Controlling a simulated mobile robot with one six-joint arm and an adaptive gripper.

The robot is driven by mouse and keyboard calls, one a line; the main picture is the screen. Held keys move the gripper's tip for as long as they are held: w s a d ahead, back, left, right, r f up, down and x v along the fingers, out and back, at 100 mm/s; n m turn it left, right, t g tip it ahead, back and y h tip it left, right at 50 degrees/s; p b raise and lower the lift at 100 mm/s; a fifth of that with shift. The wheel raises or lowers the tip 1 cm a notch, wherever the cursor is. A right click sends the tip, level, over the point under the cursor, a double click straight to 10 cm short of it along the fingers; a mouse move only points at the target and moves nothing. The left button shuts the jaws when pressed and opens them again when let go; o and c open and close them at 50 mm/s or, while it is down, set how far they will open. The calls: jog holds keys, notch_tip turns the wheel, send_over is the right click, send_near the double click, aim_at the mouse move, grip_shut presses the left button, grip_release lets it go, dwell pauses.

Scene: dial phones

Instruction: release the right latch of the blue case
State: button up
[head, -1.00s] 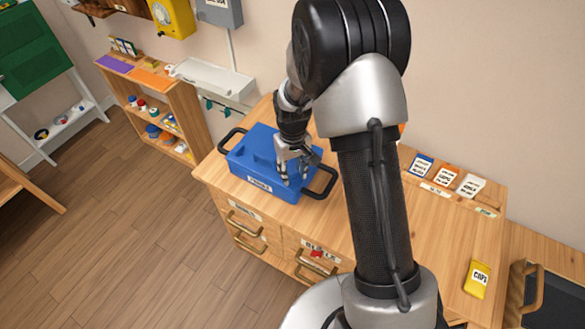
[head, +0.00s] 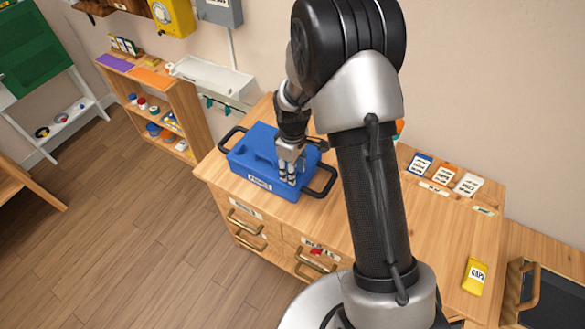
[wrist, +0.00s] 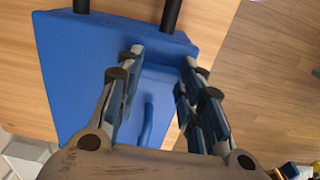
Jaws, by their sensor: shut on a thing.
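The blue case (head: 255,160) sits closed on the wooden counter, with a label on its front and a black handle at each side. In the wrist view the case (wrist: 60,70) fills the middle, with the black right side handle (wrist: 172,14) at the top. My gripper (head: 287,182) points down at the front right part of the case. In the wrist view my gripper (wrist: 161,60) has its fingers on either side of a blue part at the case's edge, shut on it. This is where the right latch is; the fingers hide most of it in the head view.
The wooden counter (head: 340,225) has drawers below its front edge. Several cards (head: 443,176) and a yellow packet (head: 474,276) lie to the right. A low shelf (head: 160,105) stands at the left. Open floor lies in front of the counter.

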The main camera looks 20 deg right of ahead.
dwell(0.4)
jog(key=o, duration=1.1)
jog(key=shift+c, duration=0.2)
jog(key=shift+r, duration=0.1)
notch_tip(320, 180, up, 12)
jog(key=s+r+m+t, duration=0.2)
jog(key=s+r+m, duration=0.2)
jog(key=s+r, duration=0.9)
jog(key=s+r+m+t, duration=0.1)
jog(key=s+m, duration=0.1)
jog(key=s, duration=0.4)
jog(key=s+r+m+t, duration=0.1)
jog(key=s+r+m, duration=0.1)
jog(key=s, duration=0.5)
jog(key=shift+r+m+t, duration=0.3)
jog(key=shift+m, duration=0.2)
